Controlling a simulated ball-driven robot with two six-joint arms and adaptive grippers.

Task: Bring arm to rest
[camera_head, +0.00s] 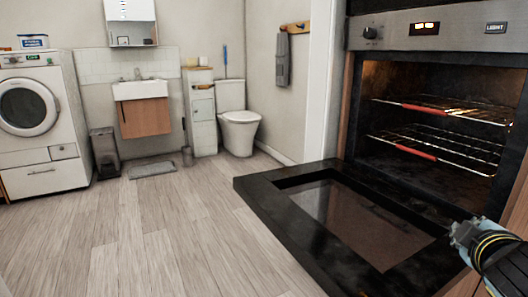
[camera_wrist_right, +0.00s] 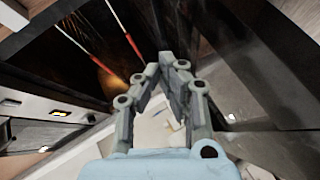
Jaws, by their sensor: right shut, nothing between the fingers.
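My right arm (camera_head: 505,262) comes in at the lower right of the head view, beside the oven and close to the right end of its lowered door (camera_head: 265,205). The right gripper (camera_head: 459,233) is partly in view there, over or beside the door; I cannot tell if it touches. In the right wrist view the grey fingers of the right gripper (camera_wrist_right: 174,64) meet at their tips, with nothing held. My left gripper is not in view.
The oven (camera_head: 432,125) is open and lit, with two racks (camera_head: 440,150) with red front strips inside. Its door lies flat, jutting into the room. Wooden floor (camera_head: 150,235) is clear to the left. A washing machine (camera_head: 35,125), sink (camera_head: 140,90) and toilet (camera_head: 237,128) stand further back.

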